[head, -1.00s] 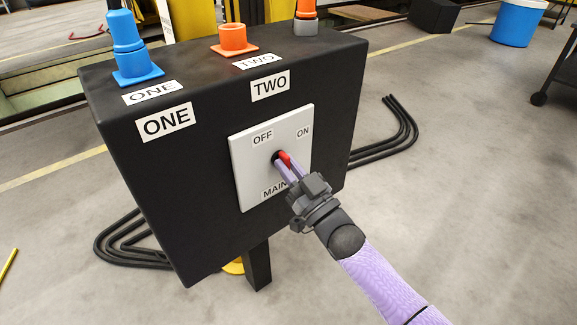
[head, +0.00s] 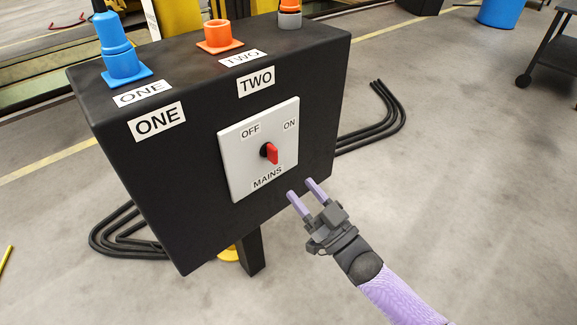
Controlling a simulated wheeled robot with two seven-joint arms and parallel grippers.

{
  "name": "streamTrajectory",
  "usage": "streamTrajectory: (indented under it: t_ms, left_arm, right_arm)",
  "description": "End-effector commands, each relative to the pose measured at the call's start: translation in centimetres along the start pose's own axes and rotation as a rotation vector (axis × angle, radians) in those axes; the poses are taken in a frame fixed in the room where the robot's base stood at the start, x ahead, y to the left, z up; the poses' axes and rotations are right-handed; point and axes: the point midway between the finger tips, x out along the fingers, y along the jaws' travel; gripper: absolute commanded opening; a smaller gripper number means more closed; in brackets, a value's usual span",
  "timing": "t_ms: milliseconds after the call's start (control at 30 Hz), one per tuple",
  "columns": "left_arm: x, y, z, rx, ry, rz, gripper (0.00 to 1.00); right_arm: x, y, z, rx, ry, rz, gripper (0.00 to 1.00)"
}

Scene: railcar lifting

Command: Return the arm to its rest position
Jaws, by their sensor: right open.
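My right gripper (head: 303,190) is open and empty, with its two purple fingers apart. It is in front of the black control box, below and right of the white MAINS switch plate (head: 235,165). The red switch knob (head: 271,153) is in the middle of the plate, clear of my fingers. The knob's red handle points down and slightly right. My right arm comes in from the lower right. My left gripper is not in view.
The black control box (head: 190,210) stands on a post (head: 250,252). On its top are a blue plug (head: 116,45), an orange socket (head: 218,36) and an orange-grey plug (head: 290,14). Black cables (head: 385,120) lie behind.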

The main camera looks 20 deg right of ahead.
Motion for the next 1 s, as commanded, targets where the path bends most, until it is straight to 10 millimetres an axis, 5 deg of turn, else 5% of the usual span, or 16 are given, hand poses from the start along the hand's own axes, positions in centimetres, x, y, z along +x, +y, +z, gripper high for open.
streamTrajectory:
  t_ms: [533, 633, 733, 833, 1000]
  left_arm:
    - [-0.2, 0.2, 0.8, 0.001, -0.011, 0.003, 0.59]
    - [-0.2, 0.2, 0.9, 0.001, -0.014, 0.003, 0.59]
    - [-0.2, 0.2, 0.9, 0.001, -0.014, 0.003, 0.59]
    - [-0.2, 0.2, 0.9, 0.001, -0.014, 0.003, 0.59]
    - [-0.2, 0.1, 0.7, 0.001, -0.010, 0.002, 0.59]
  right_arm:
    - [-1.2, 0.0, 0.2, 0.000, -0.006, 0.002, 0.51]
    - [-3.0, 0.2, 3.0, -0.001, -0.122, 0.041, 0.51]
    - [-8.8, 0.1, 9.6, -0.003, -0.417, 0.123, 0.51]
    - [-17.8, -1.1, 15.8, -0.006, -0.778, 0.190, 0.51]
    - [-34.4, -5.0, 20.3, 0.004, -1.337, 0.227, 0.51]
